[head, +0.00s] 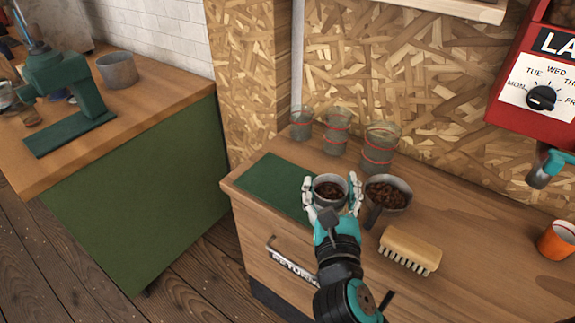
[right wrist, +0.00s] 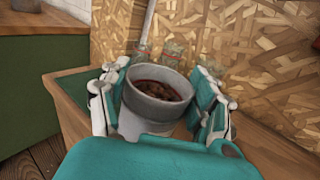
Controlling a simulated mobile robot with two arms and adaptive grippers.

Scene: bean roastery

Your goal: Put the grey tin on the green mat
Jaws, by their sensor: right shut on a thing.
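The grey tin (head: 330,203), filled with dark brown beans, is between the fingers of my right gripper (head: 333,190). It also shows in the right wrist view (right wrist: 155,108), with one finger pad on each side of it. My right gripper is shut on the tin. The green mat (head: 272,183) lies flat at the left end of the wooden counter. In the head view the tin overlaps the mat's right edge; I cannot tell whether it touches the surface. My left gripper is not in view.
A metal scoop (head: 388,204) of beans stands close right of the tin. A wooden brush (head: 410,248) lies in front of it. Several glasses (head: 337,133) stand behind the mat. An orange cup (head: 557,241) is far right, below a red machine (head: 530,90).

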